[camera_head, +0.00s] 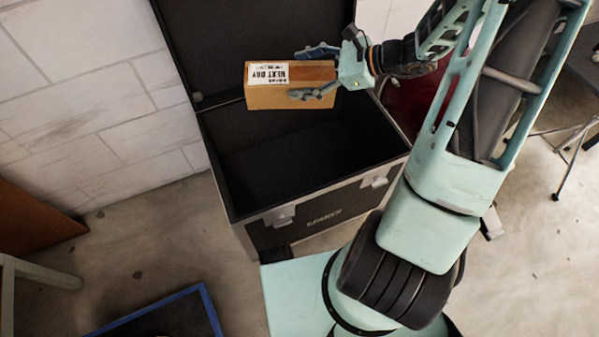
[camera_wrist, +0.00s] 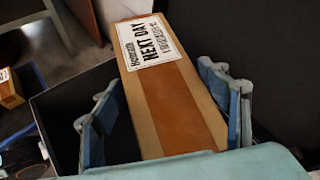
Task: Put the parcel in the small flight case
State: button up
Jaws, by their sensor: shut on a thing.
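The parcel (camera_head: 288,92) is a brown cardboard box with a darker tape band and a white "NEXT DAY" label. My gripper (camera_head: 314,73) is shut on it, with one finger on each side, at the parcel's right end. The parcel also shows in the wrist view (camera_wrist: 178,100), between the blue finger pads (camera_wrist: 166,112). The flight case (camera_head: 262,212) is black with metal edges and clasps. Its lid stands open at the back. The parcel is held over the case opening, near the lid side. The part of the case floor that shows is bare; the parcel and arm hide some of the inside.
A white block wall (camera_head: 90,80) stands left of the case. A blue-edged dark surface (camera_head: 165,318) is at the lower left, near a table corner (camera_head: 40,272). Something red (camera_head: 405,105) stands behind my arm. Another small box (camera_wrist: 10,88) shows at the wrist view's left edge.

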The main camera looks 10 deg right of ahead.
jog(key=s+a+f+n+g+b, duration=0.1)
jog(key=a+f+g, duration=0.1)
jog(key=f, duration=1.4)
jog(key=s+a+f+n+g+y+b, duration=0.1)
jog(key=a+f, duration=0.3)
jog(key=f, duration=1.3)
jog(key=shift+s+a+f+n+g+b, duration=0.2)
jog(key=shift+a+f+n+g+b, duration=0.1)
jog(key=shift+n+g, duration=0.4)
jog(key=shift+d+f+b, duration=0.1)
jog(key=shift+f+b, duration=0.65)
jog(key=shift+f, duration=1.5)
jog(key=shift+f, duration=0.1)
jog(key=o, duration=2)
jog(key=shift+o, duration=0.2)
